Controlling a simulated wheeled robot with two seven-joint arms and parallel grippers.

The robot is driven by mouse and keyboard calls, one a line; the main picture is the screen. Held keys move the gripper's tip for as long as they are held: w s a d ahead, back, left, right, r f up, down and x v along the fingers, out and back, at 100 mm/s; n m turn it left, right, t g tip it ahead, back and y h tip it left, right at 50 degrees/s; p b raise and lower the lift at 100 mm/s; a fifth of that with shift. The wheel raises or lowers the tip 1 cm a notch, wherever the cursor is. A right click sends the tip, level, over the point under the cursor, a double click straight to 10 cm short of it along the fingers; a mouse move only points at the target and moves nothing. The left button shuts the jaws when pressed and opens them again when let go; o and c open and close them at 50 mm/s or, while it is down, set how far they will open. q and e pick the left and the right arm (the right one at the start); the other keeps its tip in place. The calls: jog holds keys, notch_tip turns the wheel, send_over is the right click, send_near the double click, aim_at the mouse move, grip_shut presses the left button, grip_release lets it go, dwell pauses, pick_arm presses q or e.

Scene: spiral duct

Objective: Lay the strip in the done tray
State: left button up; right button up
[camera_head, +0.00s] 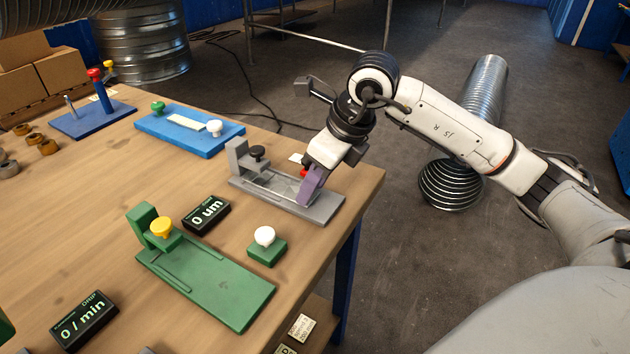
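My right gripper (310,187) reaches down to the right part of a grey fixture (322,208) near the table's right edge. Its purple fingertips are at the fixture's bed, and I cannot tell whether they are open or shut. A thin, clear-looking strip shape (272,181) lies in the fixture's bed, its right end close to the fingertips; I cannot tell if they touch it. A pale strip-like piece (185,122) lies on a blue tray (205,143) at the back. No label shows which tray is the done tray. My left gripper is not in view.
A green fixture (215,288) with a yellow knob stands in front. Near it are a "0 um" display (206,215), a white button on a green block (266,246) and a "0 / min" display (83,320). A blue stand (92,118) is back left. The left-middle tabletop is clear.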

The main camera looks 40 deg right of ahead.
jog(key=c, duration=0.7)
jog(key=shift+s+d+b, duration=0.3)
jog(key=shift+s+b, duration=0.15)
jog(key=shift+s, duration=0.25)
jog(key=shift+s+d+b, duration=0.35)
jog(key=shift+s+b, duration=0.1)
jog(key=shift+s, duration=0.25)
jog(key=shift+s+d+b, duration=0.3)
jog(key=shift+s+b, duration=0.15)
jog(key=shift+s, duration=0.25)
jog(key=shift+s+d+r, duration=0.1)
jog(key=shift+s+r, duration=0.1)
jog(key=shift+s, duration=0.25)
notch_tip(320, 180, up, 7)
jog(key=p, duration=0.5)
jog(key=shift+w, duration=0.1)
